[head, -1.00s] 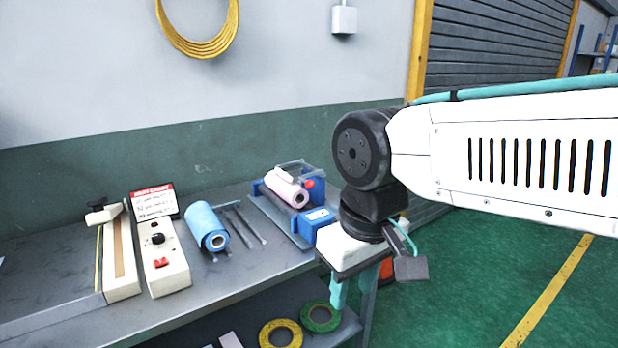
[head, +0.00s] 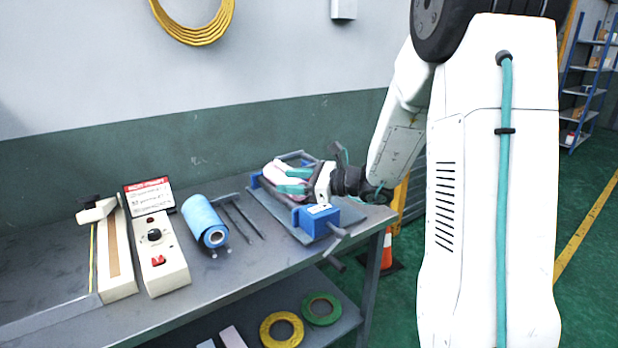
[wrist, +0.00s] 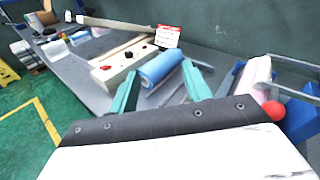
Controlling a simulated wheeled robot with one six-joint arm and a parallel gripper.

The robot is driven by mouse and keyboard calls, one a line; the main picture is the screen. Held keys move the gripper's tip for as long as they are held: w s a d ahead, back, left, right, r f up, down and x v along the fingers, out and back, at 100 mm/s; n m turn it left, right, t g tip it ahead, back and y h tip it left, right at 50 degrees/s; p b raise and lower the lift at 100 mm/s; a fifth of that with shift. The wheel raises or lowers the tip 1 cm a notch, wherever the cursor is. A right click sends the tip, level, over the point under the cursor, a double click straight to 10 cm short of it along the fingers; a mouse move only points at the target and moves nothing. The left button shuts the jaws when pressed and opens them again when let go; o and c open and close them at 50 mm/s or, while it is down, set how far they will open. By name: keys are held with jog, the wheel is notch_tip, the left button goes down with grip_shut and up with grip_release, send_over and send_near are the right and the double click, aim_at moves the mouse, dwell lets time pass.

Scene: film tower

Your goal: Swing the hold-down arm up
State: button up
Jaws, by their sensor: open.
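The film tower has a blue block (head: 318,219) on a grey base plate. A pink film roll (wrist: 257,73) lies in it. The hold-down arm appears to be the grey bar frame (wrist: 292,65) over the roll, with a red knob (wrist: 273,111) near it; the frame also shows in the head view (head: 293,155). My gripper (head: 284,180) is open, its teal fingers in front of the roll in the head view, hiding part of it and the knob. In the wrist view the gripper (wrist: 161,82) has nothing between its fingers; the knob is right of the right finger.
A blue film roll (head: 200,215) and grey rods (head: 240,218) lie left of the tower. A white control box (head: 160,260) with a red-topped sign stands farther left. A crank handle (head: 338,231) juts toward the bench front (head: 262,270). Tape rings (head: 281,330) lie on the lower shelf.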

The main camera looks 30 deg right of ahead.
jog(key=w+d+f+m+t+h, duration=0.1)
jog(key=d+f+m+h, duration=0.1)
jog(key=d+m, duration=0.1)
jog(key=w+d+f+m+t+h, duration=0.1)
jog(key=d+f+m+t+h, duration=0.1)
jog(key=d, duration=0.4)
jog(key=w+d+f+m+t+h, duration=0.1)
jog(key=d+f+m+h, duration=0.1)
jog(key=d, duration=0.3)
jog(key=shift+w+f+m+t, duration=0.15)
jog(key=shift+w+m+t, duration=0.2)
jog(key=shift+m, duration=0.55)
jog(key=shift+w+d+f+h, duration=0.15)
jog(key=shift+w+d+h, duration=0.05)
jog(key=shift+d+h, duration=0.1)
jog(key=x, duration=0.7)
jog(key=shift+w, duration=0.2)
